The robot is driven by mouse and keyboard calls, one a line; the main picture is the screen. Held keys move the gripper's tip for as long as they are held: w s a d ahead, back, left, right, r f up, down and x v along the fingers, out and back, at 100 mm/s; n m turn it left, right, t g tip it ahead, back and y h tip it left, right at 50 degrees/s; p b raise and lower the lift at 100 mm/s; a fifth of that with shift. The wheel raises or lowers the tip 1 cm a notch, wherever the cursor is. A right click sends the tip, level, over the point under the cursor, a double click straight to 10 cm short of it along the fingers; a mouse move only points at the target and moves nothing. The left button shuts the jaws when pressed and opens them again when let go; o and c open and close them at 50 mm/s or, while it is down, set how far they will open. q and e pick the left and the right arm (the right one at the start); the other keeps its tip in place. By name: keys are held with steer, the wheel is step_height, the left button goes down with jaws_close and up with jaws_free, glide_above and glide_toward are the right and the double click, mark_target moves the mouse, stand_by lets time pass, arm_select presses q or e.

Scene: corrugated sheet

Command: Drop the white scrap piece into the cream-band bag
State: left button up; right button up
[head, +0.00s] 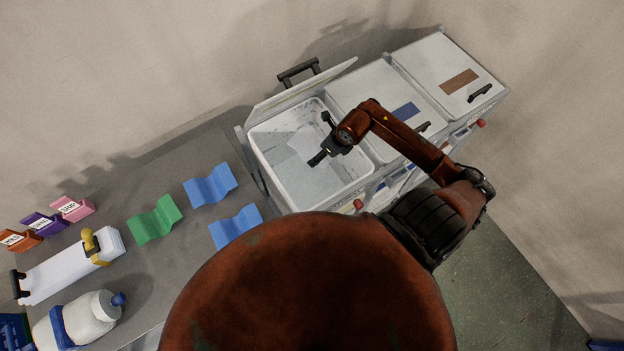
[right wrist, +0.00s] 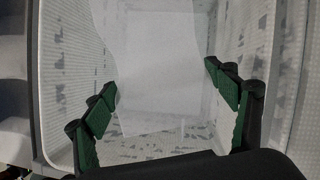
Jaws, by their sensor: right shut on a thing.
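The white scrap piece (head: 303,146) is a pale, wavy sheet over the open left-hand bin (head: 262,172). My right gripper (head: 317,138) is above the bin opening, with its fingers closed on the piece. In the right wrist view the piece (right wrist: 150,60) spans between the green finger pads of my right gripper (right wrist: 160,95), with the white bin interior behind it. The bin's lid (head: 300,88) is raised at the back. I cannot make out a cream band on this bin from here. My left gripper is out of view.
To the right are two closed bins, one with a blue band (head: 405,111) and one with a brown band (head: 459,82). The grey table at left holds blue (head: 210,185) and green (head: 155,220) corrugated pieces, labelled blocks and a white bottle (head: 92,318).

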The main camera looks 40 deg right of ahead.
steer(key=shift+f, duration=0.45)
steer(key=o, duration=1.2)
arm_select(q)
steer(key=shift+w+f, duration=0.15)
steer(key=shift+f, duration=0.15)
arm_select(e)
steer(key=shift+r, duration=0.1)
steer(key=v, duration=1.2)
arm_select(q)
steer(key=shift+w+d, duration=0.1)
